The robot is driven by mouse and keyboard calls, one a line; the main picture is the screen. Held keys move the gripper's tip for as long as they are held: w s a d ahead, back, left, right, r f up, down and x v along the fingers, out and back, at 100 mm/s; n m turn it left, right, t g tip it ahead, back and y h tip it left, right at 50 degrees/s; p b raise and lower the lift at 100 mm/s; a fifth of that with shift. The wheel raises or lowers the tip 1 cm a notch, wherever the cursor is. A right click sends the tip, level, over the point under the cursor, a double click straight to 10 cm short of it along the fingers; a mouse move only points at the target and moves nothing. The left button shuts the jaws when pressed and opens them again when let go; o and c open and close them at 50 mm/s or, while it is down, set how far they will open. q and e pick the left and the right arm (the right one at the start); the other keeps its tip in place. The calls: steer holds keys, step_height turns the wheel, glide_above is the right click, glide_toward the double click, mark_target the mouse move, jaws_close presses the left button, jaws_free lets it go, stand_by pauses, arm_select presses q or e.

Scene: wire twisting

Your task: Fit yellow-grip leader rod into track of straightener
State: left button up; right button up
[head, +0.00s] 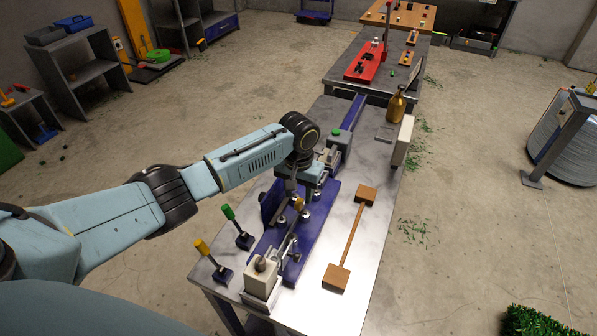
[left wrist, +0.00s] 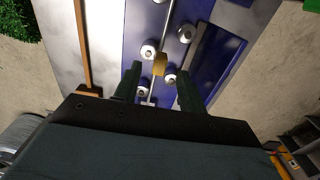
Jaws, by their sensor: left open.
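The blue straightener (head: 316,227) is fixed on the metal bench and carries several round silver rollers, which also show in the left wrist view (left wrist: 186,33). The thin silver leader rod (left wrist: 166,30) appears to run lengthwise between the two sides of rollers. How deep it sits in the track I cannot tell. Its yellow grip (head: 298,203) is just below my left gripper (head: 297,190). In the left wrist view the grip (left wrist: 159,65) shows between the two open fingers (left wrist: 159,86), with gaps on both sides. My right gripper is out of view.
Green-handled (head: 228,212) and yellow-handled (head: 203,247) levers stand left of the straightener. A cream block (head: 261,277) is at its near end. A brown bar with end blocks (head: 353,233) lies to the right. A brown bottle (head: 396,107) stands at the bench's far end.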

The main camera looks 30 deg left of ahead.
mark_target(298, 202)
arm_select(q)
step_height(298, 202, up, 10)
stand_by(0.3)
stand_by(0.4)
